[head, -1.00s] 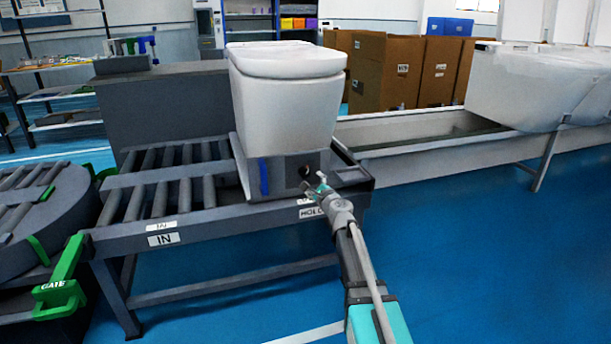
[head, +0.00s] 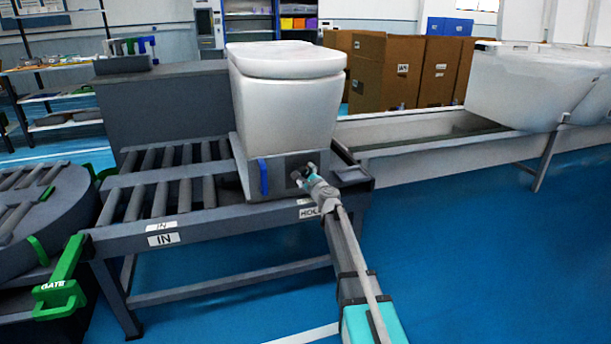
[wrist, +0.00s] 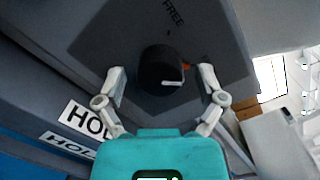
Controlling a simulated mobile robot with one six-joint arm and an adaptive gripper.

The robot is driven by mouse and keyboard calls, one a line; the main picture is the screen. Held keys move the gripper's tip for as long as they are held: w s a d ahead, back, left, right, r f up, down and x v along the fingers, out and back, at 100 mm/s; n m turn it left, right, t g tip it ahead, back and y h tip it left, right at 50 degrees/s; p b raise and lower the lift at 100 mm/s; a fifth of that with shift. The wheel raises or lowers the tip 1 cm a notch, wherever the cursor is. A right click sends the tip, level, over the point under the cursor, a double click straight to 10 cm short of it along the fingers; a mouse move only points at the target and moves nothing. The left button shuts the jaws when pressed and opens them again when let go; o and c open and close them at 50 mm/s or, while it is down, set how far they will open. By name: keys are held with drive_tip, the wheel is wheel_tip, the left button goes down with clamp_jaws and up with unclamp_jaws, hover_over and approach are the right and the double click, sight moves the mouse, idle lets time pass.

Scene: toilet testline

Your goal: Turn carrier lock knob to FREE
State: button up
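The carrier lock knob (wrist: 160,70) is a black round knob with a pale pointer mark, on the grey front face of the carrier (head: 225,188) under a white toilet. In the wrist view the word FREE (wrist: 173,12) is printed above the knob, and the pointer lies away from it, toward the lower right. My gripper (wrist: 162,82) is open, with one finger on each side of the knob and gaps showing between. In the head view my gripper (head: 300,175) is in front of the carrier and hides the knob.
A blue handle (head: 263,177) sits on the carrier face left of my gripper. HOLD labels (wrist: 88,119) are on the conveyor frame below. The roller conveyor (head: 165,195) extends left, with a green gate lever (head: 62,285) at its end. Blue floor is free in front.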

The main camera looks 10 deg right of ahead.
drive_tip(key=c, duration=1)
drive_tip(key=shift+c, duration=0.2)
drive_tip(key=shift+n, duration=0.4)
drive_tip(key=n, duration=0.3)
drive_tip(key=shift+r+p, duration=0.1)
drive_tip(key=shift+p, duration=0.2)
drive_tip(key=n, duration=0.8)
drive_tip(key=shift+g+h+p, duration=0.3)
drive_tip(key=shift+h+p, duration=0.1)
drive_tip(key=shift+n, duration=1.8)
